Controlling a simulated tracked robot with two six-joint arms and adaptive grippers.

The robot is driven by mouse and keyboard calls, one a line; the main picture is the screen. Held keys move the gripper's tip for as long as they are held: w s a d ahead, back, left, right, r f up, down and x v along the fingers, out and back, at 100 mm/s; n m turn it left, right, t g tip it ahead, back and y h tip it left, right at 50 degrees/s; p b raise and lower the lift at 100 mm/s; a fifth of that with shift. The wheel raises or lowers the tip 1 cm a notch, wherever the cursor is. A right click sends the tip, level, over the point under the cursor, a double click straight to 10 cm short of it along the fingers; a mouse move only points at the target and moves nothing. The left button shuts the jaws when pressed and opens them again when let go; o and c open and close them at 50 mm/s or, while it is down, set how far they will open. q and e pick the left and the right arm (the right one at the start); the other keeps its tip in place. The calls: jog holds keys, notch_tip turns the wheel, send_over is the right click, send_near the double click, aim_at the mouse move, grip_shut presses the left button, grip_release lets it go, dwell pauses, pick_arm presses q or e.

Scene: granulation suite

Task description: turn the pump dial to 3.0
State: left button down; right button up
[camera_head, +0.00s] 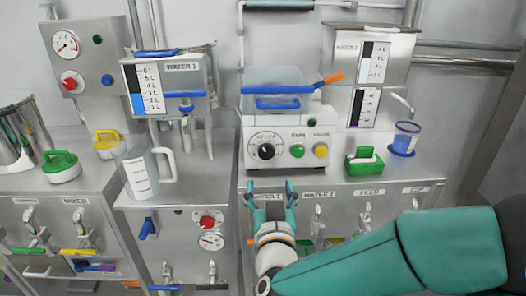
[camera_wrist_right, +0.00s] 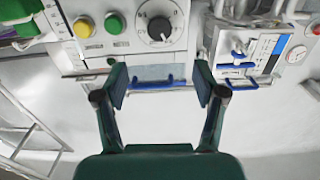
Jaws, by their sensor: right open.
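The pump dial (camera_head: 266,151) is a black knob on a round white scale, on the front of a white pump box (camera_head: 312,137). Its scale numbers are too small to read. In the right wrist view the dial (camera_wrist_right: 160,29) shows near the top, beyond the fingertips, with a light pointer mark on its knob. My right gripper (camera_head: 271,189) is open and empty, below the dial in the head view and apart from it. In the right wrist view its two fingers (camera_wrist_right: 160,82) are spread wide. My left gripper is not in view.
A green button (camera_head: 297,151) and a yellow button (camera_head: 320,151) sit right of the dial. A clear bin (camera_head: 275,80) with a blue handle tops the pump. A green-handled object (camera_head: 364,161) and a blue cup (camera_head: 404,139) stand to the right, a clear jug (camera_head: 137,170) to the left.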

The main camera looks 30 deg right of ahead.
aim_at(266, 154)
jog(key=p+x, duration=0.4)
jog(key=x, duration=1)
jog(key=shift+w+p, duration=0.25)
jog(key=shift+p, duration=0.1)
jog(key=shift+c, duration=0.3)
